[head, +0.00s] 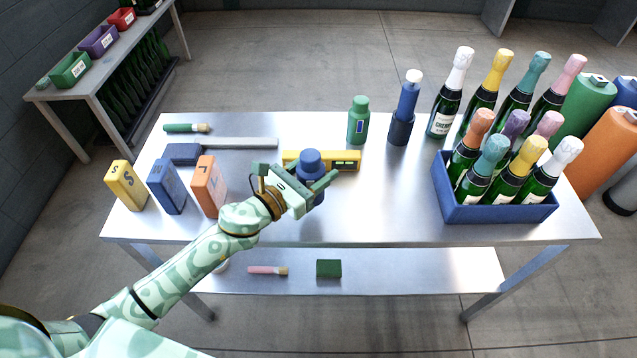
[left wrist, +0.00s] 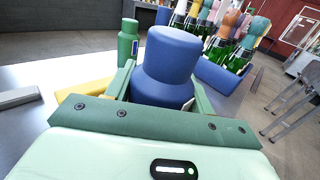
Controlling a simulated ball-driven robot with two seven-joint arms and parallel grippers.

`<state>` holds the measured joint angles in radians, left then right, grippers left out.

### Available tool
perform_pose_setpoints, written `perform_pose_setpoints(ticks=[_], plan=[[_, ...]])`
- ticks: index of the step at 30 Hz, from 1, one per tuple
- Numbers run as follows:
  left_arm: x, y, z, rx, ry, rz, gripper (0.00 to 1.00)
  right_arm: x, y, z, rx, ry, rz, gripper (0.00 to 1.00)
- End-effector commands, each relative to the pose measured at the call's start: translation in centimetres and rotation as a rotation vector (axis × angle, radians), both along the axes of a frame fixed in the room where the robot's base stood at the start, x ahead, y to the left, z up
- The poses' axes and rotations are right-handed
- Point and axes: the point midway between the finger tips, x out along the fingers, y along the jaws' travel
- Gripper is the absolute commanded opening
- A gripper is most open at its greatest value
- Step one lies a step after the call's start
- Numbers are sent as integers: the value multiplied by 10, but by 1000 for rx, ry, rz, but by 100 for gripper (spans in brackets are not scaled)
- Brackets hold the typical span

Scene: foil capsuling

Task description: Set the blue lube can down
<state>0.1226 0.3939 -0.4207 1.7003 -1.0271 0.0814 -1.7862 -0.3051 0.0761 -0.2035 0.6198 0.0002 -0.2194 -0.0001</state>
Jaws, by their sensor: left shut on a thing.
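The blue lube can (head: 311,160) is upright near the front middle of the steel table, in front of a yellow level. My left gripper (head: 318,190) is shut around its body, with the can's wide blue cap above the fingers. In the left wrist view the can (left wrist: 168,65) stands between the two green fingers (left wrist: 160,90). Its base is hidden by the gripper, so I cannot tell whether it touches the tabletop (head: 400,215). My right gripper is not in view.
The yellow level (head: 345,160) lies just behind the can. A green can (head: 358,120) and a blue bottle in a dark holder (head: 402,125) stand behind. A blue crate (head: 495,213) of bottles is at right; orange (head: 207,187), blue and yellow boxes stand left. Table between can and crate is clear.

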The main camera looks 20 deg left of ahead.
Motion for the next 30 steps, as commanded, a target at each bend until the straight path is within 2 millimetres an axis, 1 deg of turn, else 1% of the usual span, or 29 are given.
perform_pose_setpoints(ticks=[2,5,6,9,11,18,22,23,24,25,30], plan=[[4,0,-5,0,-2,1,28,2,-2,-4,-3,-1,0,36],[13,-2,-19,-3,1,1,28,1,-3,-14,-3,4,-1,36],[11,-2,-29,-3,4,2,28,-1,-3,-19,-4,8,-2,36],[11,-2,-42,-3,3,2,28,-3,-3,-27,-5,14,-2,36],[11,-2,-44,-2,0,1,28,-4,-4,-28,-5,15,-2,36],[11,-2,-41,0,-2,0,28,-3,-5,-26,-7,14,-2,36],[11,-2,-46,0,-1,1,28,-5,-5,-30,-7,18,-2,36],[10,-2,-46,0,-1,1,59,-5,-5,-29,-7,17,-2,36],[10,-2,-45,0,-1,1,70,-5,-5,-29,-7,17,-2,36],[10,-2,-45,0,-1,1,75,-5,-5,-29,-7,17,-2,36],[10,-2,-44,0,-1,1,75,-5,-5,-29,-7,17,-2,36]])
